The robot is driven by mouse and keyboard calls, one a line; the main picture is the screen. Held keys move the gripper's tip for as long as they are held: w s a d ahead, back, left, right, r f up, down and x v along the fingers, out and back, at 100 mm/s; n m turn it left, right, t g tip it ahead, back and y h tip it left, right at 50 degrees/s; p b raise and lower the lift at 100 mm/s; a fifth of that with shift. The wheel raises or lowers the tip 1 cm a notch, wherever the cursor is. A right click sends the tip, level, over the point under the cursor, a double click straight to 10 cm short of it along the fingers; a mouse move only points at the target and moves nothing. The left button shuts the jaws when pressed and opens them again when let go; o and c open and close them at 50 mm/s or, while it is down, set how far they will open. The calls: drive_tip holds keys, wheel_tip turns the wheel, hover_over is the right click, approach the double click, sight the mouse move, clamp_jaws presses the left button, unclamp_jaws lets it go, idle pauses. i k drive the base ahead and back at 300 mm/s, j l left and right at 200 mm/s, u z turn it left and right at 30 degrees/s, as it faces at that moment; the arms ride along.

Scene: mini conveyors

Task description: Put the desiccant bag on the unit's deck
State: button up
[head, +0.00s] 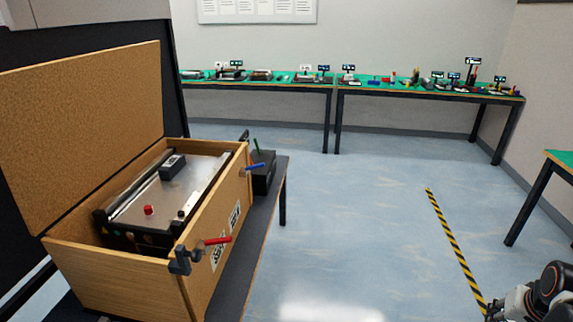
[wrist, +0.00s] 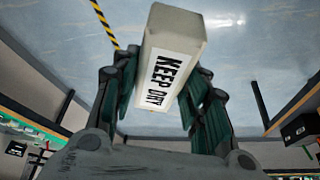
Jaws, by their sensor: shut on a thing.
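The desiccant bag (wrist: 176,45) is a pale block-shaped pack with a "KEEP DRY" label. In the wrist view my gripper (wrist: 163,98) is shut on it, with fingers on both sides, and holds it above the floor. In the head view the unit (head: 130,237) sits inside an open cardboard-coloured box at the left. Its deck (head: 185,192) is a flat silvery plate with a black block (head: 173,167) at the back and a red knob (head: 148,210) at the front. The bag and gripper fingers are not visible in the head view; part of my arm shows at the lower right.
The box (head: 120,272) has a raised lid (head: 85,120) behind it. Long benches (head: 340,88) line the far wall. Open floor (head: 350,210) lies between box and arm.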

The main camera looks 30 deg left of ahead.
sight(197, 173)
drive_tip(key=i+j+z, duration=0.1)
drive_tip(key=i, duration=0.4)
drive_tip(key=i+j+z, duration=0.1)
drive_tip(key=i+j, duration=0.25)
drive_tip(key=i, duration=0.15)
drive_tip(key=i+j, duration=0.3)
drive_tip(key=i, duration=0.2)
drive_tip(key=i+u, duration=0.25)
drive_tip(key=u, duration=0.15)
drive_tip(key=i+l+u, duration=0.15)
drive_tip(key=u, duration=0.3)
drive_tip(key=i+l+u, duration=0.2)
drive_tip(key=i+u, duration=0.2)
drive_tip(key=u, duration=2)
drive_tip(key=k+j, duration=0.05)
